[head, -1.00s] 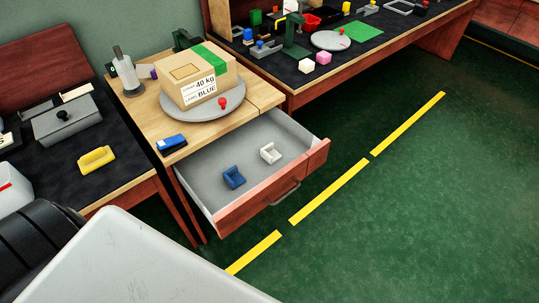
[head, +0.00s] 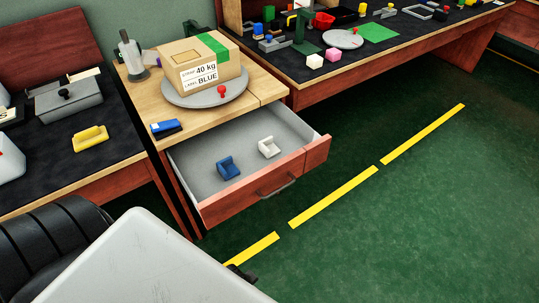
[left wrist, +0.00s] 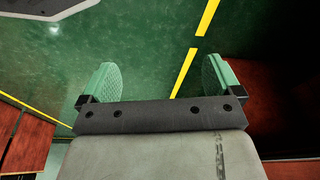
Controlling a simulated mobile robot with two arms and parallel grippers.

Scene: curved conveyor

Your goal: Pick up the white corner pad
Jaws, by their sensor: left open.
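The white corner pad (head: 268,147) lies in the open drawer (head: 206,150) below the wooden table, toward the drawer's right side. A blue corner pad (head: 228,167) lies in the same drawer to its left, a little nearer the front; the two are apart. My left gripper (left wrist: 163,78) shows in the left wrist view with its two green fingers wide apart and nothing between them. It is over the green floor, and no pad is in that view. Neither gripper shows in the head view.
On the table (head: 150,105) above the drawer, a cardboard box (head: 200,75) sits on a round grey plate, with a blue stapler-like item (head: 165,127) at the front left. The left bench holds a yellow item (head: 90,138). Green floor (head: 400,210) is clear to the right.

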